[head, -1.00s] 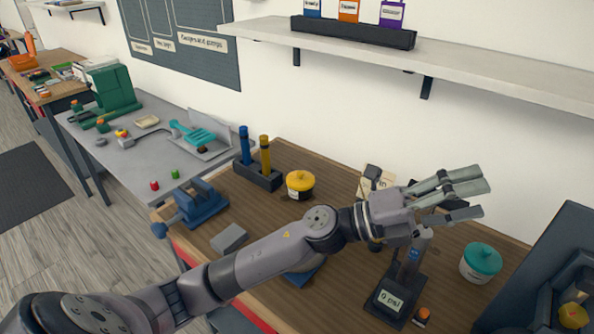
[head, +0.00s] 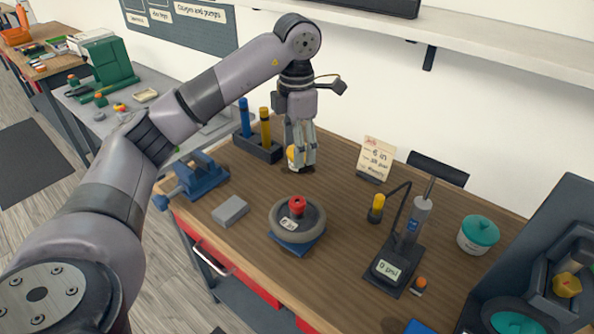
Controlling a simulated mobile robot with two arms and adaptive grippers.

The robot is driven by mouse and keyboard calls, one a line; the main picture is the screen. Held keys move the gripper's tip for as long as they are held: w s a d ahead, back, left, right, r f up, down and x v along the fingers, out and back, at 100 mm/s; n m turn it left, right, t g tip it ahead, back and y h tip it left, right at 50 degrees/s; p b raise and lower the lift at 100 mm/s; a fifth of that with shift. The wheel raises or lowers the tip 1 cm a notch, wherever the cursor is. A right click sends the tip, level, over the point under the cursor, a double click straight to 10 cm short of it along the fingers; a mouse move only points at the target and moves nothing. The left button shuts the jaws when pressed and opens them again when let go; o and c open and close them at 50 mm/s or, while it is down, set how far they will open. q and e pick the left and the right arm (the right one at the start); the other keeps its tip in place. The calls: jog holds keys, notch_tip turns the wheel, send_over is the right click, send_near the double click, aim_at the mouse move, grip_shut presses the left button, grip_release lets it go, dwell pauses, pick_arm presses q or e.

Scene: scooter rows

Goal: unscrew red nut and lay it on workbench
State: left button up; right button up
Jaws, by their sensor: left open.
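The red nut (head: 297,204) sits at the centre of a small grey-tyred wheel (head: 313,224), which lies flat on a blue stand (head: 297,248). The stand is on the wooden workbench (head: 345,215). My left gripper (head: 303,168) is open and points down behind the wheel, clear of the nut. Its fingers cover most of a yellow-lidded jar (head: 291,157); I cannot tell whether they touch it. My right gripper is not in view.
A grey block (head: 230,210) and a blue vise (head: 203,177) are left of the wheel. A pump with a gauge base (head: 390,268), a note card (head: 376,157) and a teal-lidded jar (head: 478,235) stand to the right.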

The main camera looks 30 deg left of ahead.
aim_at(297, 203)
pick_arm(q)
notch_tip(297, 203, down, 15)
jog(key=p, duration=0.4)
jog(key=shift+d, duration=0.1)
jog(key=shift+f, duration=0.85)
